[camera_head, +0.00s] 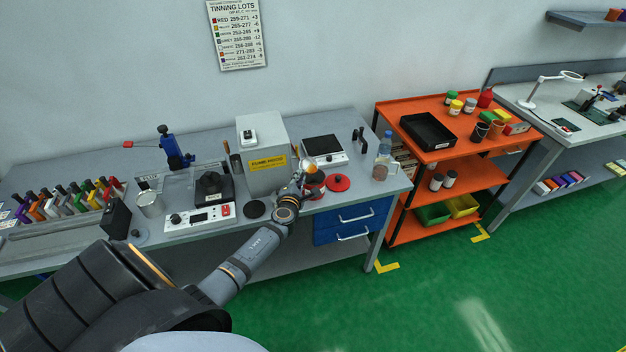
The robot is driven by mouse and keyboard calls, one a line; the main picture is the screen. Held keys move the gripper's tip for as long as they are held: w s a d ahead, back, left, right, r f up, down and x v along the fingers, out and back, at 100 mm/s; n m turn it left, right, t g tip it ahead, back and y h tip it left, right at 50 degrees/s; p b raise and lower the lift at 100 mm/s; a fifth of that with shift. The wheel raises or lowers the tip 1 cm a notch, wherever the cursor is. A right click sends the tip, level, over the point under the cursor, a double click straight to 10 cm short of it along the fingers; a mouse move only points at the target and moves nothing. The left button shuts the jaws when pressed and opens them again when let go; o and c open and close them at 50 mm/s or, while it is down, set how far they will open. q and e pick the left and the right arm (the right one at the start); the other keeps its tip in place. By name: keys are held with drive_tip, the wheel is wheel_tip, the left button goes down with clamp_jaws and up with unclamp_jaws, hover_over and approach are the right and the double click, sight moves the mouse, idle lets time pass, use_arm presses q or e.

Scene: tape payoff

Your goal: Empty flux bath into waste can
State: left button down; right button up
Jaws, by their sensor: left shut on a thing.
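My left gripper (303,184) reaches in over the front of the grey bench, just right of the fume hood. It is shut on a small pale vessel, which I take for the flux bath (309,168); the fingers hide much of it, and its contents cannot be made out. The held vessel appears over or right beside an open red can (317,188), which I take for the waste can, partly hidden by the gripper. A round red lid (338,183) lies flat on the bench to the right of the can. My right gripper is not in view.
The grey fume hood (262,180) stands left of the gripper, a hot plate (323,150) behind it. A black disc (254,209) and a soldering station (200,215) lie left. A clear bottle (382,164) stands near the right end. An orange cart (440,150) is beyond.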

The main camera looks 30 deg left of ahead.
use_arm(q)
drive_tip(key=shift+a+f+m+b, duration=0.45)
drive_tip(key=shift+f+m+b, duration=0.05)
drive_tip(key=shift+b, duration=0.7)
drive_tip(key=shift+d+r+m+t+y+b, duration=0.1)
drive_tip(key=shift+r+m+t+y+b, duration=0.1)
drive_tip(key=shift+m+t+y+b, duration=0.45)
idle(0.3)
drive_tip(key=shift+d+m+b, duration=0.15)
drive_tip(key=shift+m+b, duration=0.3)
drive_tip(key=shift+b, duration=0.5)
drive_tip(key=shift+r+m+b, duration=0.15)
drive_tip(key=shift+m+b, duration=0.15)
drive_tip(key=shift+b, duration=0.3)
drive_tip(key=shift+m+y+b, duration=0.25)
drive_tip(key=shift+m+b, duration=0.45)
drive_tip(key=shift+b, duration=0.1)
drive_tip(key=shift+r+t, duration=0.15)
drive_tip(key=shift+t, duration=0.1)
drive_tip(key=shift+m, duration=0.3)
